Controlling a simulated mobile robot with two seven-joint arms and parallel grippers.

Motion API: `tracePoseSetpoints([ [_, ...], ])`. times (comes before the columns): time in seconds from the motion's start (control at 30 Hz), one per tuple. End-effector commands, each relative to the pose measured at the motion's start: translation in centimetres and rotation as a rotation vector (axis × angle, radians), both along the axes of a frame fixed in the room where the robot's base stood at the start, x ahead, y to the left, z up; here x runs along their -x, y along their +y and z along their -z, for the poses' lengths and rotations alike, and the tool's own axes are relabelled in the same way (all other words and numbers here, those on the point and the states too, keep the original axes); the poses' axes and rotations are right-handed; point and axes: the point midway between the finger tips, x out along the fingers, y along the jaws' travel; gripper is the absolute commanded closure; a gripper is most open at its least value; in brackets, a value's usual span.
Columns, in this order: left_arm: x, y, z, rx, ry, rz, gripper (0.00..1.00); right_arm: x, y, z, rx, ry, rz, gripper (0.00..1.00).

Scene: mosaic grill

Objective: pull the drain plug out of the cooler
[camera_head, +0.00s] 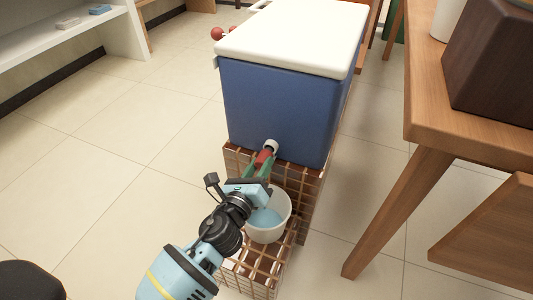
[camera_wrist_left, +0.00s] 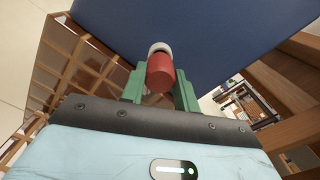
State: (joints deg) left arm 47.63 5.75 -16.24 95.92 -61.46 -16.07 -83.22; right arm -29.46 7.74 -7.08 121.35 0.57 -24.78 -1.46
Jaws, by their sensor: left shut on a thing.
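The cooler (camera_head: 275,108) is a blue box with a white lid, standing on a brown lattice crate in the head view. The red drain plug (camera_head: 263,157) is at a white drain fitting (camera_head: 270,147) low on the cooler's near face. My left gripper (camera_head: 261,163) has its green fingers shut on the plug. In the left wrist view the red plug (camera_wrist_left: 160,73) sits between the green fingers (camera_wrist_left: 159,88), against the white fitting (camera_wrist_left: 160,48). I cannot tell how deep the plug sits in the fitting. My right gripper is not in view.
A white bucket (camera_head: 280,225) with light blue inside stands below the drain, on a lower lattice crate (camera_head: 240,277). A wooden table (camera_head: 470,130) with a dark box (camera_head: 492,65) stands at the right. Tiled floor (camera_head: 130,130) is free at the left, before a white shelf (camera_head: 60,48).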

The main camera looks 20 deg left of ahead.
Motion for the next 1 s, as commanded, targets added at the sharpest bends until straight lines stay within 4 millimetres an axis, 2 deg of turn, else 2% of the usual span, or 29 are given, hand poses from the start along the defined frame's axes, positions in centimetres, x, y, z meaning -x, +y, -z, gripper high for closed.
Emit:
tracePoseSetpoints([
  [0.43,1.6,0.1,-0.1,0.0,-0.001,0.0,1.0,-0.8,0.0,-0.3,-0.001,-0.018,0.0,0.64],
  [1.0,3.5,0.1,-0.1,-0.001,-0.001,0.0,1.0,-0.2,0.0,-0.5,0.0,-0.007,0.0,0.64],
])
